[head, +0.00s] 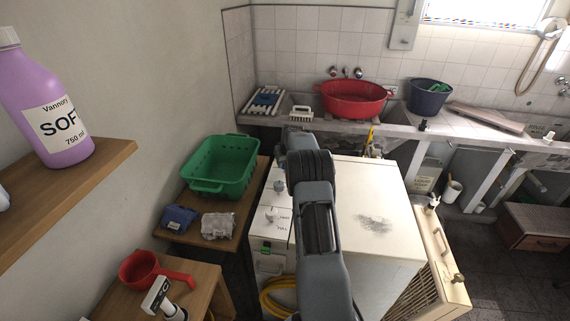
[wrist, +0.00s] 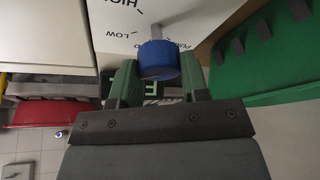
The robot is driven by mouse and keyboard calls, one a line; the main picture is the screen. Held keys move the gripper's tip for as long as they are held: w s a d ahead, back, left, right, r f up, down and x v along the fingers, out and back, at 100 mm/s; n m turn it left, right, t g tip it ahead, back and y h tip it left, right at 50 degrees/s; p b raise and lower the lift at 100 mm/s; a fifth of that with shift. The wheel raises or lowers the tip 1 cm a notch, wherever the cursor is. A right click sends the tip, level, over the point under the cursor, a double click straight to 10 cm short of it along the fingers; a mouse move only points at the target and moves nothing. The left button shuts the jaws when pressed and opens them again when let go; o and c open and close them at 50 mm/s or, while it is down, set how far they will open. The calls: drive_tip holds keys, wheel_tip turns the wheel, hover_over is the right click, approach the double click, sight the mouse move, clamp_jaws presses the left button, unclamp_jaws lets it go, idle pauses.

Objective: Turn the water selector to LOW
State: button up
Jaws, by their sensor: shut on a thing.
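In the wrist view, a blue knob (wrist: 158,58) with a grey stem sits on a white panel (wrist: 190,14) printed with HIGH, LOW and a partly hidden word. My gripper (wrist: 160,70) has its two green fingers on either side of this knob and is shut on it. The knob's pointer direction cannot be made out. In the head view, my arm covers the gripper and the blue knob.
A green basket (head: 222,168) stands on a wooden stand left of the machine, with a blue packet (head: 179,217) and a grey one (head: 218,226). A red basin (head: 354,98) sits at the back sink. A red dipper (head: 140,269) is at lower left.

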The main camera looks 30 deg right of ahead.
drive_tip(key=shift+m, duration=0.6)
drive_tip(key=o, duration=0.9)
drive_tip(key=v, duration=0.4)
drive_tip(key=b+v, duration=0.1)
drive_tip(key=v, duration=0.8)
drive_tip(key=shift+a+r, duration=0.3)
drive_tip(key=shift+r, duration=0.05)
